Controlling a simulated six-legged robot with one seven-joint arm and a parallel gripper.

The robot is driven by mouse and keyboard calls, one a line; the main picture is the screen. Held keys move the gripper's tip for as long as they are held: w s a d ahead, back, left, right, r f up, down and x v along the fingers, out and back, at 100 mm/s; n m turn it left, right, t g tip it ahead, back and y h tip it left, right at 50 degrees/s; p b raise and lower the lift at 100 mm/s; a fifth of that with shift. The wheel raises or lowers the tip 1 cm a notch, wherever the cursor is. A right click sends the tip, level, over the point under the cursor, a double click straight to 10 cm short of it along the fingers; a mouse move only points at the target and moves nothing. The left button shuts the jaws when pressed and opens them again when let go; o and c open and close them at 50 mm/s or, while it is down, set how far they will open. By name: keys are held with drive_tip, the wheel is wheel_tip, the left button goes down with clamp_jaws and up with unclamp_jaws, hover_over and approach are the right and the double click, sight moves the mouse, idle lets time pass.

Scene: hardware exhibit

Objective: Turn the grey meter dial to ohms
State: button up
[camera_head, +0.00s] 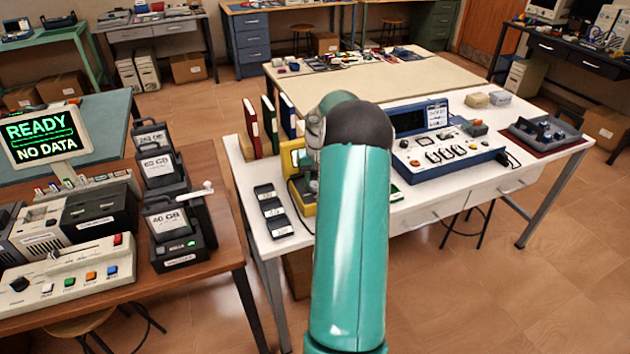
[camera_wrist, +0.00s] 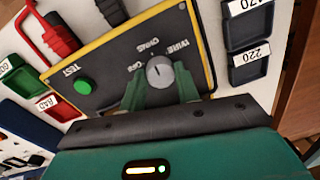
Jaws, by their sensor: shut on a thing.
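The meter (camera_wrist: 112,62) has a dark face with a yellow edge and fills the middle of the wrist view. Its round grey dial (camera_wrist: 158,69) sits between labels reading OFF, OHMS and what looks like WIRE. In the head view, the yellow meter (camera_head: 294,158) is partly hidden behind my teal arm, which also hides the gripper.
A green TEST button (camera_wrist: 83,86) and red plug leads (camera_wrist: 60,38) lie left of the dial. Dark labelled trays (camera_wrist: 249,68) stand to the right. In the head view, a blue instrument console (camera_head: 450,150) stands right of my arm on the white table.

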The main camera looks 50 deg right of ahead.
drive_tip(key=shift+w, duration=0.1)
drive_tip(key=o, duration=1)
drive_tip(key=shift+c, duration=0.2)
wheel_tip(320, 180, up, 14)
drive_tip(key=shift+s+d, duration=0.3)
drive_tip(key=shift+s, duration=0.05)
drive_tip(key=shift+f, duration=0.1)
